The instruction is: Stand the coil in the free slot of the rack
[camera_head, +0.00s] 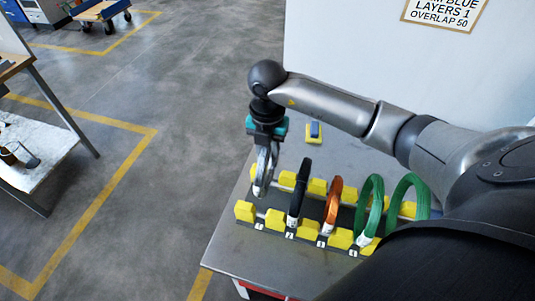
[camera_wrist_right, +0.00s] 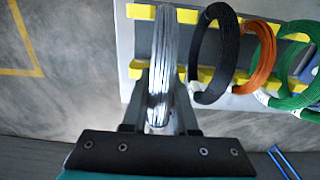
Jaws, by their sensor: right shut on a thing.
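A silver-grey wire coil (camera_head: 264,168) hangs upright below my right gripper (camera_head: 267,143), which is shut on it. In the right wrist view the coil (camera_wrist_right: 163,65) stands edge-on between the fingers of the gripper (camera_wrist_right: 159,115). The rack (camera_head: 268,219), with yellow blocks on two rails, stands on a grey table. The coil is over the rack's left end slot, left of the black coil. I cannot tell whether it touches the rack. My left gripper is not in view.
A black coil (camera_head: 298,197), an orange coil (camera_head: 333,203) and two green coils (camera_head: 370,206) stand in the rack to the right. A small yellow and blue item (camera_head: 314,132) lies behind the rack. The table's left end (camera_head: 226,238) is bare.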

